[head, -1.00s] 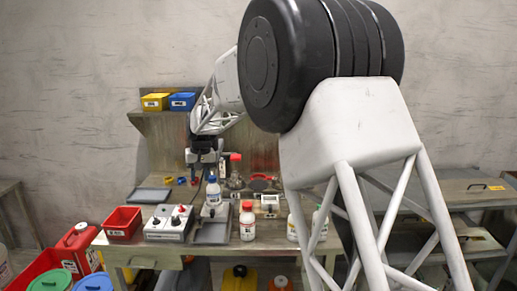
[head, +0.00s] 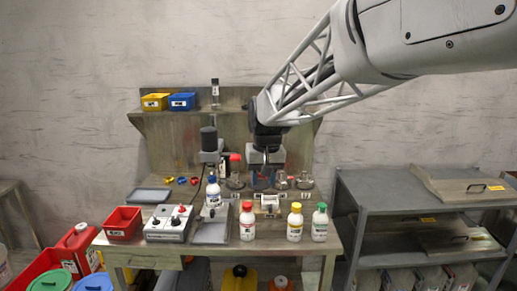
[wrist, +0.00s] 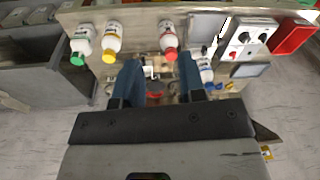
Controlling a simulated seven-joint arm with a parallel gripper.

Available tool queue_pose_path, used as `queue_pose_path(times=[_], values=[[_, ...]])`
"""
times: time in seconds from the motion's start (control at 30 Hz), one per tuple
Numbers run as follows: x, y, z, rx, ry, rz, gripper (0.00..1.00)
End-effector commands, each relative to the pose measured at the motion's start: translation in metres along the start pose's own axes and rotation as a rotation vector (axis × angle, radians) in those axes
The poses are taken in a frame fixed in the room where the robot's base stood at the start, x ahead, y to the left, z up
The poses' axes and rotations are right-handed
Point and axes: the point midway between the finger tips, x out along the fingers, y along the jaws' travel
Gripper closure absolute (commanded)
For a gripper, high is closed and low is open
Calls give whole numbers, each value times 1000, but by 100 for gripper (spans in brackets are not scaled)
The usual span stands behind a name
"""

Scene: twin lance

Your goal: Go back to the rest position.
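My gripper (head: 263,181) hangs above the middle of the workbench (head: 270,252) in the head view, pointing down. In the wrist view its two blue fingers (wrist: 159,80) are spread apart with nothing held between them. The gap looks onto the bench, where a red round item (wrist: 155,95) shows well below. My arm reaches in from the upper right in the head view.
Bottles with blue (head: 213,191), red (head: 247,222), yellow (head: 295,223) and green (head: 320,224) caps stand on the bench. A grey device with a black cylinder (head: 209,139) stands left of my gripper. A shelf (head: 225,113) is behind; a grey rack (head: 400,212) is right.

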Motion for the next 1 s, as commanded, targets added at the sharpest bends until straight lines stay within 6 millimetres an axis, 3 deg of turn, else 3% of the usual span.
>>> queue_pose_path(times=[0.5,1.0], values=[[-22,60,134,75,44,35,63],[-12,95,266,144,82,72,63]])
